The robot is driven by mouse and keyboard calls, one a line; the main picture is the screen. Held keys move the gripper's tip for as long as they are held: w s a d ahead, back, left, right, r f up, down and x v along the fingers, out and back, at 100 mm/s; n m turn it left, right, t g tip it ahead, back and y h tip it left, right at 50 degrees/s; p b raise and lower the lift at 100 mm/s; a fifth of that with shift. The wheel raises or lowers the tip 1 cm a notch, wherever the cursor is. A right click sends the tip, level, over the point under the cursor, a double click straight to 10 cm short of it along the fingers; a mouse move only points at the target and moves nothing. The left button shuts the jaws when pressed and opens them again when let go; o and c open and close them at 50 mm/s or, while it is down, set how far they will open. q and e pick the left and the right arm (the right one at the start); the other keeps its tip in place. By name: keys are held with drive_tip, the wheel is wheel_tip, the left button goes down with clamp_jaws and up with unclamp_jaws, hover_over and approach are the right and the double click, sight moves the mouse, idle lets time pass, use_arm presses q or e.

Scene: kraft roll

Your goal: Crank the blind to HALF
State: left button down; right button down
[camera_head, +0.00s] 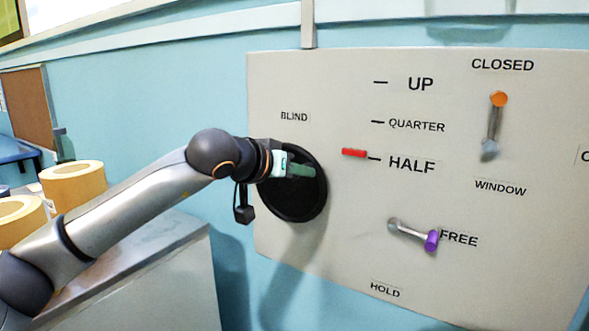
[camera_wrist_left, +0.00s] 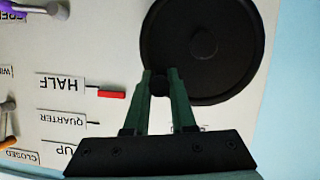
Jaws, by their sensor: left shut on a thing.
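The blind's black crank wheel (camera_head: 300,205) is on the pale panel under the label BLIND; it also shows in the left wrist view (camera_wrist_left: 222,75). My left gripper (camera_head: 300,170) is at the wheel's upper part, shut on its small dark knob (camera_wrist_left: 159,86), which sits between the green fingers. The red blind pointer (camera_head: 354,153) is beside the HALF mark (camera_head: 374,158), very slightly toward the QUARTER side. It also shows in the left wrist view (camera_wrist_left: 112,94). My right gripper is not in view.
The window lever with an orange knob (camera_head: 498,99) points up at CLOSED. A lever with a purple knob (camera_head: 431,240) points right at FREE, above the label HOLD. Kraft rolls (camera_head: 75,186) stand on a grey cabinet (camera_head: 175,270) at the left.

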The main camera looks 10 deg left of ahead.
use_arm(q)
drive_tip(key=shift+d+f, duration=0.2)
drive_tip(key=shift+f, duration=0.1)
drive_tip(key=c, duration=0.8)
unclamp_jaws()
drive_tip(key=shift+r, duration=0.1)
drive_tip(key=shift+o, duration=0.2)
drive_tip(key=shift+a, duration=0.1)
drive_tip(key=b+v, duration=0.1)
drive_tip(key=v, duration=1.1)
drive_tip(key=shift+s+r, duration=0.15)
drive_tip(key=shift+s, duration=0.15)
